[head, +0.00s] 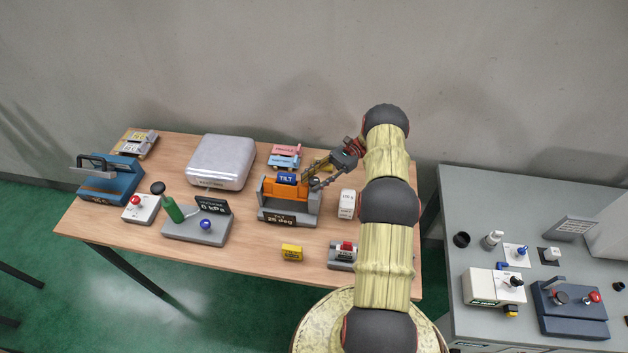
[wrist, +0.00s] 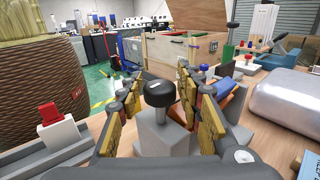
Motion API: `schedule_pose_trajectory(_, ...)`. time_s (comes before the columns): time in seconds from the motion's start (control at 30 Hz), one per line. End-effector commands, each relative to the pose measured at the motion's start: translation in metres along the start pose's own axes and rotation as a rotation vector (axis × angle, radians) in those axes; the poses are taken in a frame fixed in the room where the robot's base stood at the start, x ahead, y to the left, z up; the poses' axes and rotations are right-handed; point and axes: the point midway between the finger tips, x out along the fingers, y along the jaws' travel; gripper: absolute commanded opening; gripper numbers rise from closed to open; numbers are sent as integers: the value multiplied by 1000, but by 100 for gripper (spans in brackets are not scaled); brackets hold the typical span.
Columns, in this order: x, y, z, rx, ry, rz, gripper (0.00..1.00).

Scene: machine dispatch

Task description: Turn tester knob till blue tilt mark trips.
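The tilt tester (head: 268,214) stands on the wooden table, with a grey base and an orange body (head: 284,192). Its black display appears to read "25 deg". A blue block marked TILT (head: 287,179) sits on top of the orange body. My gripper (head: 318,183) is at the tester's right end. In the wrist view the black round-topped knob (wrist: 160,93) stands on a grey block, between the fingers of my gripper (wrist: 163,112). The fingers are apart, with a gap visible on both sides of the knob. Part of the orange body shows behind the right finger.
A white block (head: 347,204) and a red-switch device (head: 343,254) stand right of the tester. A yellow block (head: 292,252) lies in front. A silver case (head: 220,162) and a pressure device (head: 197,228) stand left. Pink and blue items (head: 284,161) lie behind.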

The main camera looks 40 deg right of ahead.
Motion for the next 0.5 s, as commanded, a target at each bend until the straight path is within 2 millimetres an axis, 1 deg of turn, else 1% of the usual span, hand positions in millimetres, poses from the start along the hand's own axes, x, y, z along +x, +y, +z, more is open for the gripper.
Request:
schedule_pose_trajectory(0.03, 0, 0, 0, 0, 0, 0, 41)
schedule_pose_trajectory(0.13, 0, 0, 0, 1, 0, 0, 45)
schedule_pose_trajectory(0.5, 0, 0, -1, 1, 0, 0, 45)
